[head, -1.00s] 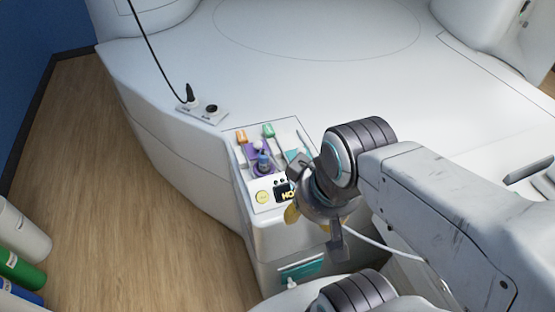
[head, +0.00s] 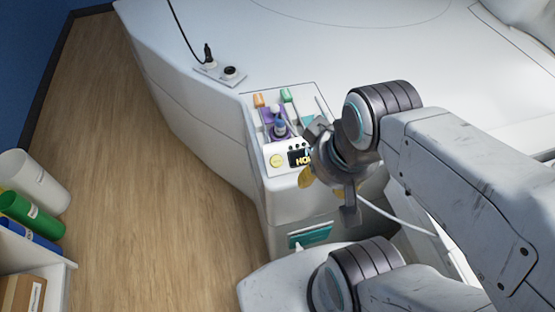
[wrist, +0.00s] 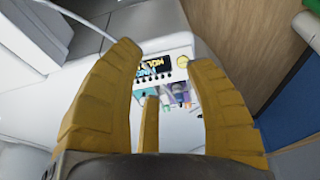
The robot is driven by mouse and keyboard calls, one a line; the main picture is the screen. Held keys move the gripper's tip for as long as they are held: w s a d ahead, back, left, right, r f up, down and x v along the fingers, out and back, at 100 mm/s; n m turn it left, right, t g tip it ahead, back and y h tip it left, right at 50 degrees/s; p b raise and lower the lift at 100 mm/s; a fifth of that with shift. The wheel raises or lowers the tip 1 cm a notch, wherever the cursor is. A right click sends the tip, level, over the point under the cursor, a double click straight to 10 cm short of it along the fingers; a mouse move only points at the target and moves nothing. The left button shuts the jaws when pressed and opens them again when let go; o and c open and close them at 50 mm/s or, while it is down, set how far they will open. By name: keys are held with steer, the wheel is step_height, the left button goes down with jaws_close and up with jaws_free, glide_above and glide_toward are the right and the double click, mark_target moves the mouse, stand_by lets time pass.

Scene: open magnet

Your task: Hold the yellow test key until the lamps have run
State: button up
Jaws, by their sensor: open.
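The yellow test key (head: 277,160) is a round button at the front left of the control panel, beside a dark display (head: 299,157) with yellow letters beginning "HO". Small dark lamps (head: 298,146) sit in a row above the display, none visibly lit. My gripper (head: 308,178) is to the right of the key and apart from it, partly covering the panel's right side. In the wrist view my gripper (wrist: 165,62) is open, its yellow fingers spread and empty, with the display (wrist: 153,64) between them.
The panel also holds orange (head: 259,100) and green (head: 286,95) parts and a purple tray (head: 267,118) with a small bottle. A black cable plugs into a socket plate (head: 220,72) behind. Wood floor (head: 150,200) is clear at left; rolls (head: 32,212) stand at far left.

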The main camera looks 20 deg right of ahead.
steer(key=shift+o, duration=0.2)
jaws_close()
steer(key=c, duration=1)
jaws_free()
